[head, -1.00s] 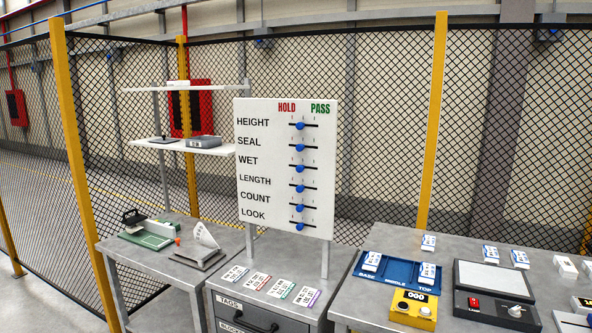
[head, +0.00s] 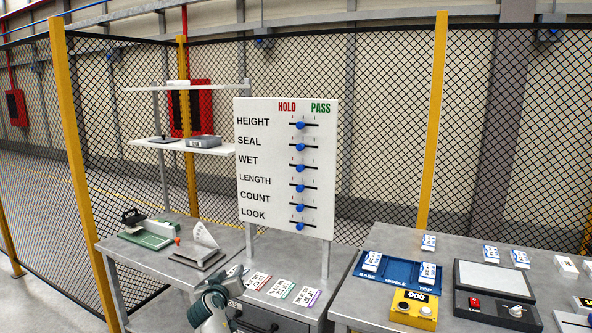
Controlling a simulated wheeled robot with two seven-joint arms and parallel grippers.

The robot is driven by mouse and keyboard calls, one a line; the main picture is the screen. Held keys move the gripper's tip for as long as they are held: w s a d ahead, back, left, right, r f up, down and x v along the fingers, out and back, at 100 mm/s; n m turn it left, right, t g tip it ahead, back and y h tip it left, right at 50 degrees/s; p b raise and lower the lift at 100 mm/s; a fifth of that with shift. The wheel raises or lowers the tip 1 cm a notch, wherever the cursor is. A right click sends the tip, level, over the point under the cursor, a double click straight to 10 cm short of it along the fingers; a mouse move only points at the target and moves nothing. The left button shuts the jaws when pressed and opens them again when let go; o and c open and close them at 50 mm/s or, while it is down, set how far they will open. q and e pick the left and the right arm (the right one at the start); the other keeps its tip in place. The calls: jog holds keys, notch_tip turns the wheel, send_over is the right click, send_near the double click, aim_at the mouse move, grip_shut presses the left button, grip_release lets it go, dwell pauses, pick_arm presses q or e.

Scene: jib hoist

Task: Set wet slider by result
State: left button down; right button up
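A white board (head: 262,225) stands upright with HOLD and PASS headings and rows HEIGHT, SEAL, WET, LENGTH, COUNT and LOOK. The WET slider (head: 300,167) is a blue knob on a short dark track, near the middle of its travel. The other rows' knobs sit in about the same position.
Several paper tags (head: 281,288) lie on the cabinet top below the board. A left table (head: 185,226) holds a green device and a small stand. The right table (head: 350,312) holds a blue tray (head: 397,270), a yellow counter (head: 413,309) and a scale-like device (head: 490,278).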

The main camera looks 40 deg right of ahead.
pick_arm(q)
jog(key=shift+f, duration=0.1)
pick_arm(e)
jog(key=s+d+r+m+g+h, duration=0.1)
jog(key=s+d+r+m+h, duration=0.1)
jog(key=r, duration=0.7)
jog(key=s+d+r+m+g+h, duration=0.1)
jog(key=s+d+r+m+h, duration=0.1)
jog(key=r, duration=0.8)
jog(key=s+d+r+m+g+h, duration=0.2)
jog(key=s+d+r+m, duration=0.2)
jog(key=r, duration=0.6)
jog(key=shift+d+r+m, duration=0.15)
jog(key=shift+d+m, duration=0.25)
jog(key=shift+d, duration=0.45)
pick_arm(q)
jog(key=shift+d, duration=0.1)
